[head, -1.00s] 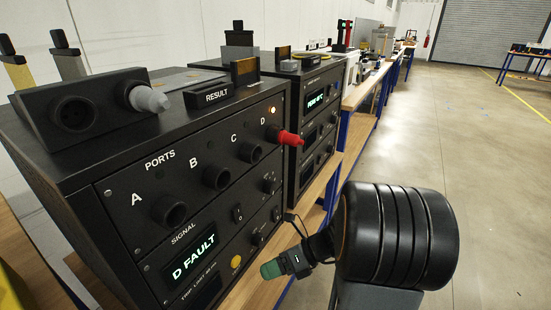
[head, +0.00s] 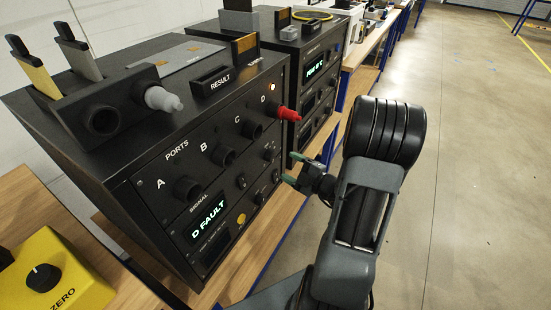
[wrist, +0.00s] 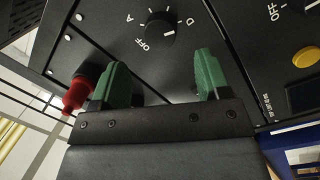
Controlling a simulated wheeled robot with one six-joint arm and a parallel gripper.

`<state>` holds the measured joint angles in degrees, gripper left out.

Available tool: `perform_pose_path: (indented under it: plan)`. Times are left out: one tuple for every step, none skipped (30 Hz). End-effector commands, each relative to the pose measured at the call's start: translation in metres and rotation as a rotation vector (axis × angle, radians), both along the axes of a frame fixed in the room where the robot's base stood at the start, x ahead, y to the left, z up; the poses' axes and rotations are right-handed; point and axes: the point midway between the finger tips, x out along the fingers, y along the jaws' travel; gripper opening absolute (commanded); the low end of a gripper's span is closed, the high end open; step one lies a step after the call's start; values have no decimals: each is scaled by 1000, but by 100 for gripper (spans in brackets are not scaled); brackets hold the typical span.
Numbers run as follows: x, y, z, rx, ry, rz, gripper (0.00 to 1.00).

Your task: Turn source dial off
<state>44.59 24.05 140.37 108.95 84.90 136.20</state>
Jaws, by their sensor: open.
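In the wrist view a round black dial (wrist: 161,27) sits on the black panel, with OFF, A and D marked around it. Its white mark seems to face the D side, not OFF. I take this to be the source dial; its name is not readable. My gripper (wrist: 155,80) is open and empty, its green fingers pointing at the panel with the dial beyond the gap between them. In the head view my gripper (head: 291,169) is in front of the right part of the panel, apart from it.
A red plug (wrist: 78,92) sticks out beside the left finger; it also shows at port D in the head view (head: 287,114). A second OFF-marked dial and a yellow button (wrist: 306,57) are on the right. A yellow box (head: 60,270) stands at lower left.

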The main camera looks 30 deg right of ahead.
Motion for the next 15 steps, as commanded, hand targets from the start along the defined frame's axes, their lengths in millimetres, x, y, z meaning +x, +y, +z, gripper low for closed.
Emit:
perform_pose_path:
  plan:
    - [9,6,-1,0,1,6,70]
    - [14,9,-1,0,1,6,70]
    - [20,11,-1,0,0,6,70]
    - [24,13,-1,0,0,6,70]
    - [29,15,-1,0,0,5,70]
    - [33,18,-1,0,2,5,70]
    - [37,20,-1,1,1,5,70]
    - [40,21,-1,0,1,4,70]
    - [44,23,0,0,1,4,70]
    - [47,24,-1,0,1,4,70]
    - [49,25,-1,-1,1,3,70]
    - [52,26,0,-2,1,2,70]
    - [54,27,0,-2,1,2,70]
    - [55,28,0,-2,1,2,70]
    - [57,28,0,-1,1,2,70]
